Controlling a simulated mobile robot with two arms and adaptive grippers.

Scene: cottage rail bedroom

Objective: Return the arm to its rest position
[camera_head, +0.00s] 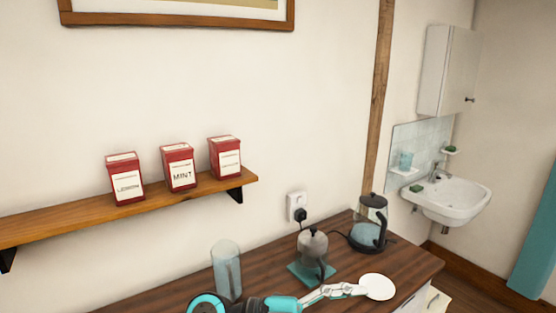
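My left arm enters low in the camera_head view and reaches right over the dark wooden counter (175,297). Its gripper (352,290) points right, with its tip beside or over the left edge of a white round plate (379,287). I cannot tell if it touches the plate, or whether the fingers are open or shut. My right gripper is not in view.
A clear glass vessel (227,270), a teapot (313,243) on a teal mat (303,273) and a glass kettle (370,225) stand on the counter near the arm. Three red tins (180,167) stand on a wall shelf (85,218). A sink (455,200) is at right.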

